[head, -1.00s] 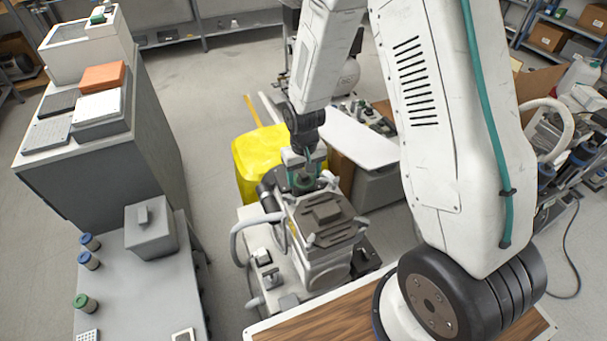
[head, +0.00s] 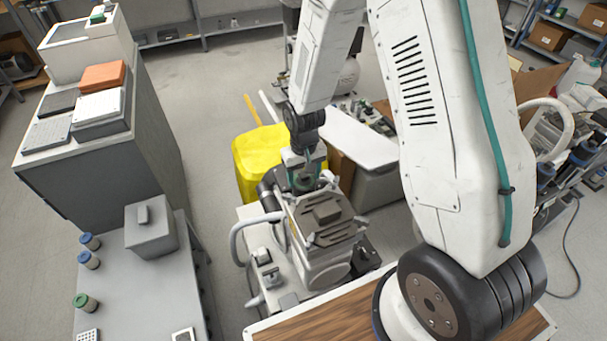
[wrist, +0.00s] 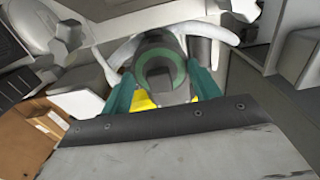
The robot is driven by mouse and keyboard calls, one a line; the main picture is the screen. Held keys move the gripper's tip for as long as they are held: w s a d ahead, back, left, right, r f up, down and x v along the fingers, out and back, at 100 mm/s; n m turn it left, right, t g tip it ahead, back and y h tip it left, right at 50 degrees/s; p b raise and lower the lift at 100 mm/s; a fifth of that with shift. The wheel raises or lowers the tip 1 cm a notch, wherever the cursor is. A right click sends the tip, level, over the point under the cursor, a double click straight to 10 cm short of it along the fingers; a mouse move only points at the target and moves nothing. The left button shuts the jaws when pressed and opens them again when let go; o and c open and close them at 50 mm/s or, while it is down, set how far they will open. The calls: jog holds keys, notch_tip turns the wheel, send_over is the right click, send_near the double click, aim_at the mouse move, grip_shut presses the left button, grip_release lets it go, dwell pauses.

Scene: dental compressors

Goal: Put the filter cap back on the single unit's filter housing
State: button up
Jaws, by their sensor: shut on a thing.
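The filter cap (wrist: 165,72), dark grey with a green ring, sits between the teal fingers of my gripper (wrist: 163,88) in the wrist view. In the head view my gripper (head: 304,172) is shut on it, just behind the ribbed dark top of the single unit (head: 325,218). The cap is above the back part of the unit. The filter housing is hidden behind the cap and fingers, so I cannot tell whether the cap touches it.
A yellow bin (head: 252,158) stands close behind the unit. A grey bench (head: 150,290) at left carries a grey box (head: 151,230) and several small capped jars. A wood-topped table (head: 330,325) is in front. Pale hoses (head: 240,236) curve beside the unit.

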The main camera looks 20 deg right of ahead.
dwell(0.4)
jog(key=o, duration=1.4)
jog(key=shift+r, duration=0.15)
jog(key=shift+r, duration=3.35)
grip_shut()
